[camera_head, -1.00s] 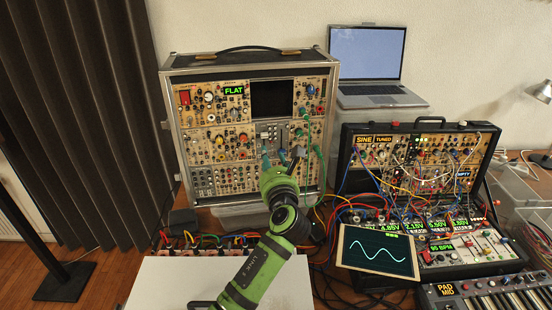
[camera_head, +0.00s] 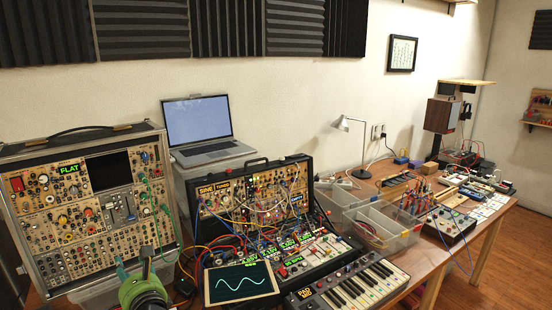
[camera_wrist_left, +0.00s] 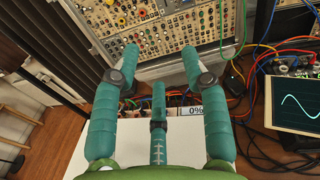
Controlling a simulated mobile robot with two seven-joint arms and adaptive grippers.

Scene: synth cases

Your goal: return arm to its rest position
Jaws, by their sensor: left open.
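My left gripper (camera_head: 132,266) shows at the bottom left of the head view, with my green arm under it. It is in front of and below the lower right of the tall modular synth case (camera_head: 92,245). In the left wrist view the gripper (camera_wrist_left: 160,58) has its teal fingers spread wide, with nothing between them. The synth case's panel (camera_wrist_left: 150,25) lies beyond the fingertips, apart from them as far as I can tell. My right gripper is in neither view.
A tablet with a sine wave (camera_head: 241,283), a patched synth case (camera_head: 256,212) and a keyboard (camera_head: 352,290) stand to the right. A laptop (camera_head: 198,122) is behind. Clear bins (camera_head: 383,233) and a lamp (camera_head: 345,124) are farther right. Loose cables (camera_wrist_left: 258,75) lie near the gripper.

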